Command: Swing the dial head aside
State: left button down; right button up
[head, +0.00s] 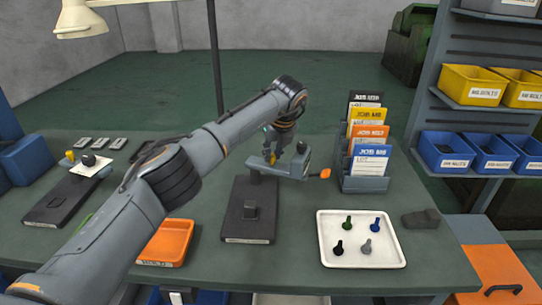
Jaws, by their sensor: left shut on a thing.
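The dial head (295,166) is a grey arm-like piece above the back of a dark stand with a flat base (237,219). An orange tab (325,173) shows at its right end. The fingers are small in view and the exact grip point is partly hidden. My right gripper is not in view.
A white tray (332,258) with several small bolt-like parts lies front right. A job-card rack (365,183) stands close right of the dial head. An orange tray (150,256) lies left of the stand. Another fixture (62,204) is at the left. Bin shelves stand at the right.

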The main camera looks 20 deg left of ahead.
pick_arm(q)
jog(key=shift+w+r+n, duration=0.1)
jog(key=shift+w+n, duration=0.15)
jog(key=shift+n, duration=0.15)
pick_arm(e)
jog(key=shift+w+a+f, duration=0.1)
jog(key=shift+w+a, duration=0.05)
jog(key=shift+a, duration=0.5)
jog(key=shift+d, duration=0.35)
pick_arm(q)
jog(key=c, duration=1.3)
grip_release()
jog(key=shift+o, duration=0.4)
jog(key=shift+w, duration=0.1)
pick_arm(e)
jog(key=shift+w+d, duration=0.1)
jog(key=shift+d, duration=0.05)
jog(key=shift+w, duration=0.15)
pick_arm(q)
jog(key=v, duration=1.1)
jog(key=shift+d+r, duration=0.3)
jog(key=shift+r, duration=0.1)
